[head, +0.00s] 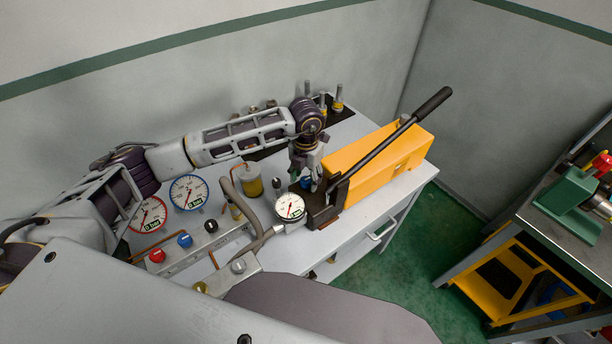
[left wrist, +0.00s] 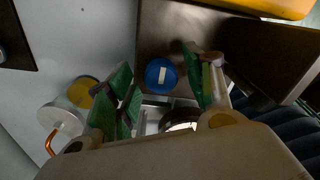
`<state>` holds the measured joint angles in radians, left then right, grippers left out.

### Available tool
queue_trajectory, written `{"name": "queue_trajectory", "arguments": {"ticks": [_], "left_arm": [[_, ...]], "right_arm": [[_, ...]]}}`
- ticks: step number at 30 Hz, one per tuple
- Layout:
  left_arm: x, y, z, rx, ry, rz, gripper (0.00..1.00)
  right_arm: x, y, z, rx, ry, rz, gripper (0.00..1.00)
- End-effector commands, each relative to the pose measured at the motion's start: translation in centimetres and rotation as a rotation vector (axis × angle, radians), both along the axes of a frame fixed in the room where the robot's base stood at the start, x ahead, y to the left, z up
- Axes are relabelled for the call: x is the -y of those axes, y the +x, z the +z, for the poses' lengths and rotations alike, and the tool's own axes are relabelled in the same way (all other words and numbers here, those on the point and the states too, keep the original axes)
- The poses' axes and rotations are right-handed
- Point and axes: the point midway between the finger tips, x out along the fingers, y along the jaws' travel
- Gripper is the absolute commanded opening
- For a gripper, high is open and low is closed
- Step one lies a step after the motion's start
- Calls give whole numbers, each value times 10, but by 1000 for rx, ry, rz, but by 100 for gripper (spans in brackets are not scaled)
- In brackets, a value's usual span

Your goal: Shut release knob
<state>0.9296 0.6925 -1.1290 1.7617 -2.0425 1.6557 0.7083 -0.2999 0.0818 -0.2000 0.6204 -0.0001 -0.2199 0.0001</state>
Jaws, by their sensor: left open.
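The release knob, a round blue cap with a white bar mark, sits on the dark block at the front of the yellow hand pump (head: 385,155). It shows clearly in the left wrist view (left wrist: 161,76) and small in the head view (head: 306,183). My left gripper (head: 308,178) points down over it. In the left wrist view, its green-padded fingers (left wrist: 160,78) are apart, one on each side of the knob, with gaps visible. I cannot tell how far above the knob the fingertips are. My right gripper is in neither view.
The pump's black lever (head: 395,130) slants up right beside my left gripper. A small gauge (head: 290,206) stands in front. A manifold (head: 205,243) with red and blue knobs and two larger gauges lies left. A green vise (head: 570,198) stands on the right bench.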

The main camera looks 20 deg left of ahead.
Motion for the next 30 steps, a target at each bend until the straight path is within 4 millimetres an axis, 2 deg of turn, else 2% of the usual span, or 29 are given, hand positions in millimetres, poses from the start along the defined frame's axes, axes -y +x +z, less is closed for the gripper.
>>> {"name": "queue_trajectory", "arguments": {"ticks": [9,18,20,30], "left_arm": [[0,0,-1,0,0,0,51],[0,0,-1,0,0,0,13],[0,0,-1,0,0,0,7],[0,0,-2,1,0,-23,7]], "right_arm": [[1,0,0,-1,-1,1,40],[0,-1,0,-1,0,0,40],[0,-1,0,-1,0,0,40],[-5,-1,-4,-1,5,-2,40]]}}
